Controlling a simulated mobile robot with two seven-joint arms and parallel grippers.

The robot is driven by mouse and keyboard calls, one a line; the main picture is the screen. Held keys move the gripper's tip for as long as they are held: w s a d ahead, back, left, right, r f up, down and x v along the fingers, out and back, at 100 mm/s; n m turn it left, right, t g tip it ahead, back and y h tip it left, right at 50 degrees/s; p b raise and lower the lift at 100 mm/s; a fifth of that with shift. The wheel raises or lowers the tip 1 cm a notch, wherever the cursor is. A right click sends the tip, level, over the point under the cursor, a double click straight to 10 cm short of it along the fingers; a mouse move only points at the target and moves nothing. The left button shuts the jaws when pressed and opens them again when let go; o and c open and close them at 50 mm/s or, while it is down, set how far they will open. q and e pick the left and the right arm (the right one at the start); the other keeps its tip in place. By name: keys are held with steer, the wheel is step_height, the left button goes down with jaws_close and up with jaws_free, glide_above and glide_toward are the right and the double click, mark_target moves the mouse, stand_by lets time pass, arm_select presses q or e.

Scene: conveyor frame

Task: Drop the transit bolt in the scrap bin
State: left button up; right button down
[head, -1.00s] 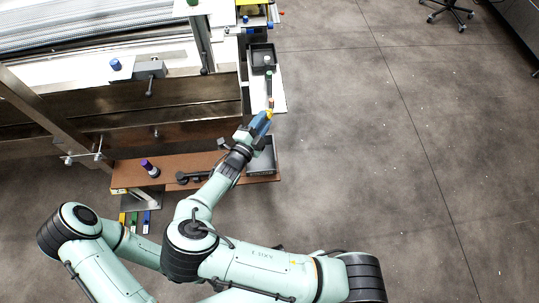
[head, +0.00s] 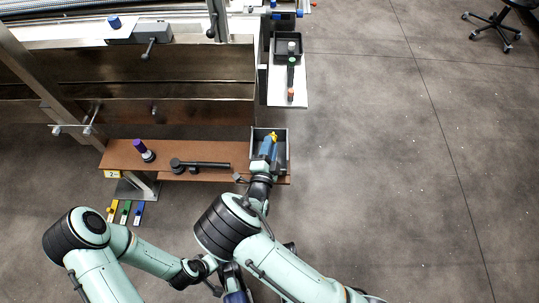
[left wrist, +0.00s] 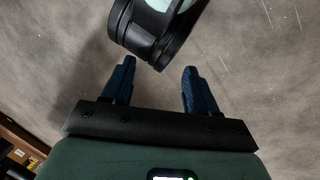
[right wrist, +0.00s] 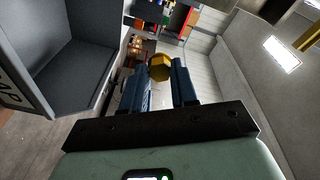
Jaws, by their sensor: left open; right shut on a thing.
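The transit bolt (head: 273,135) has a yellow head, which also shows in the right wrist view (right wrist: 159,67). My right gripper (head: 269,145) is shut on it. In the head view the gripper and bolt overlap the grey open scrap bin (head: 286,152) at the right end of the brown shelf. In the right wrist view the bin (right wrist: 65,82) lies left of the fingers, with part of its label showing; the bolt's height over it is unclear. My left gripper (left wrist: 158,70) is open and empty, over bare floor in its wrist view.
A white side board (head: 299,91) behind the bin carries a dark tray (head: 289,45) and small coloured parts.

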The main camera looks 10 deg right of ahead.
step_height(320, 180, down, 5)
steer(key=b, duration=0.4)
steer(key=shift+f+b, duration=0.1)
steer(key=shift+b, duration=0.25)
steer(key=shift+f, duration=0.25)
arm_select(q)
steer(key=w+a+f+y, duration=0.1)
steer(key=w+a+f, duration=0.1)
steer(key=f, duration=0.5)
steer(key=shift+a+n, duration=0.3)
steer(key=shift+a, duration=0.35)
steer(key=shift+f, duration=0.1)
arm_select(e)
steer(key=c, duration=0.8)
jaws_free()
arm_select(q)
steer(key=shift+t, duration=0.5)
steer(key=r+p, duration=0.1)
steer(key=w+d+r, duration=0.1)
steer(key=r, duration=0.1)
steer(key=r+p, duration=0.1)
steer(key=shift+w+d+r+p, duration=0.15)
steer(key=shift+d+r+p, duration=0.2)
steer(key=shift+r, duration=0.05)
arm_select(e)
steer(key=v, duration=1.3)
steer(key=shift+s+a, duration=0.1)
steer(key=shift+s, duration=0.1)
